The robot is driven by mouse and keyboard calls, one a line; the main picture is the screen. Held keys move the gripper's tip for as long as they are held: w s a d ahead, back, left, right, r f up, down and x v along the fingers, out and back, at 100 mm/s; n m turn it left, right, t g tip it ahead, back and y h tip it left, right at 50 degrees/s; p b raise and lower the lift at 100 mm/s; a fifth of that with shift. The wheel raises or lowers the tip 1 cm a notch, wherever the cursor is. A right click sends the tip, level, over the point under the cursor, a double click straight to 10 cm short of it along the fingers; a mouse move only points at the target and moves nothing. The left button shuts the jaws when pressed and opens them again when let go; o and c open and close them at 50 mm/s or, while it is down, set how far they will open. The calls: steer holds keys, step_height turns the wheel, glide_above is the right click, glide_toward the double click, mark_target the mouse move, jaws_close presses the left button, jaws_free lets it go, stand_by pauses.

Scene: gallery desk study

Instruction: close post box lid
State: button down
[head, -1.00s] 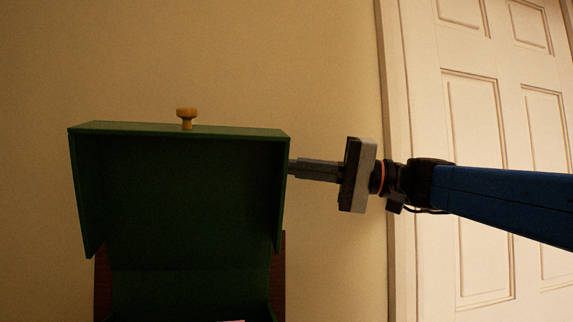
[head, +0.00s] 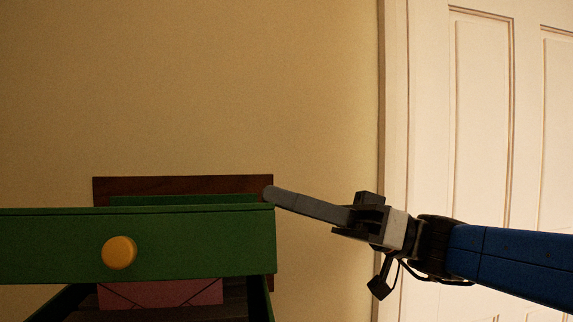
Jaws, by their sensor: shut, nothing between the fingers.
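The green post box lid (head: 200,245) is partly lowered, with its front face and round yellow knob (head: 119,252) toward me in the head view. It stands above the green box body (head: 262,300), with a gap between them. A pink envelope (head: 165,293) shows inside through the gap. My gripper (head: 268,193) is shut and empty. Its fingertips are at the lid's upper right corner, and look to touch it or lie just behind it; I cannot tell which.
A dark brown wooden backboard (head: 183,184) stands behind the box against the plain yellow wall (head: 200,80). A white panelled door (head: 480,120) with its frame is at the right. The wall area above the box is clear.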

steer(key=shift+s+f, duration=0.2)
steer(key=shift+f, duration=1.25)
steer(key=shift+s+f, duration=0.15)
steer(key=shift+f, duration=1.25)
